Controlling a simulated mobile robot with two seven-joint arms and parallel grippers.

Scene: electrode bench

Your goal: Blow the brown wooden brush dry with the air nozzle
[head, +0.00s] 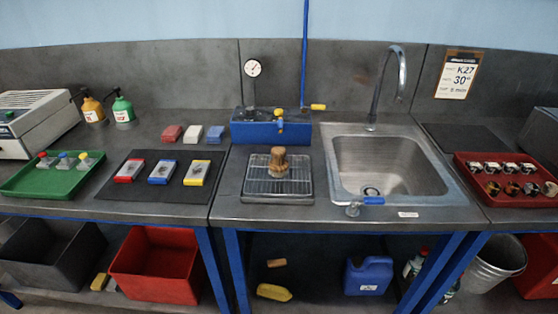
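The brown wooden brush (278,160) stands upright on a wire rack (256,187) over a grey tray, in the middle of the bench. Its knob-like handle points up and its paler base is on the wires. Just behind it is a blue unit (245,131) with a round pressure gauge (252,68) on a stem. A small yellow and blue fitting (280,121) on the unit's front appears to be the air nozzle; its outlet is too small to make out. A yellow lever (318,107) sits beside the blue pipe. Neither gripper is in view.
A steel sink (385,155) with a tall curved tap (402,75) and a blue-handled valve (373,201) lies right of the rack. A black mat (133,191) with three coloured blocks lies left. A green tray (25,187) and red tray (480,188) stand further out.

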